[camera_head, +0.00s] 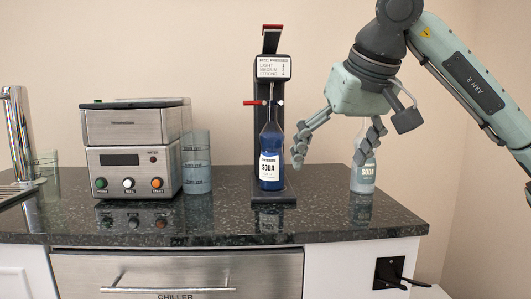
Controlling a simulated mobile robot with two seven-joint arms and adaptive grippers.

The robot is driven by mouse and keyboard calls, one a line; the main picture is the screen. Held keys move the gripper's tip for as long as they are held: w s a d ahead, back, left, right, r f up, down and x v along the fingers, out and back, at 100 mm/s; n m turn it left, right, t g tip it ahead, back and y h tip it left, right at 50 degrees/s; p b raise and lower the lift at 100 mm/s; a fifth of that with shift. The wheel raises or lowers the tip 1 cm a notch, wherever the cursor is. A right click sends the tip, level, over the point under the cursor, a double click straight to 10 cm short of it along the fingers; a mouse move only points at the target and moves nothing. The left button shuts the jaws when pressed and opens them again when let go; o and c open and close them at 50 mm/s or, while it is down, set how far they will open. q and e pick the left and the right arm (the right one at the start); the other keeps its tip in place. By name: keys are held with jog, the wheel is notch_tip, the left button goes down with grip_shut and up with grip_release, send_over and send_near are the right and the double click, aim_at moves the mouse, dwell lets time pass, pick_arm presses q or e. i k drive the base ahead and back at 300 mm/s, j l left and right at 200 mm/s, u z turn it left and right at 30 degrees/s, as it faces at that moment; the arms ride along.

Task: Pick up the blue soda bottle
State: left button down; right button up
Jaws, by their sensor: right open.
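The blue soda bottle (270,157) has a white label and a dark neck. It stands upright on the base of a black dispenser stand (273,72) on the dark counter. A second, pale soda bottle (364,175) stands to its right, its upper part hidden behind a finger of my right gripper. My right gripper (328,162) comes from the upper right and is open and empty, fingers pointing down. Its left finger is a little right of the blue bottle, apart from it in the picture. Its right finger overlaps the pale bottle; contact cannot be told. My left gripper is not in view.
A steel appliance (130,127) with colored knobs stands left on the speckled counter (320,215). Stacked clear glasses (196,165) stand beside it. A chrome tap (18,135) is at the far left. A chiller drawer (180,275) is below. Counter between the two bottles is clear.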

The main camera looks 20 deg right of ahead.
aim_at(271, 137)
jog(key=i+l, duration=0.1)
jog(key=i, duration=0.95)
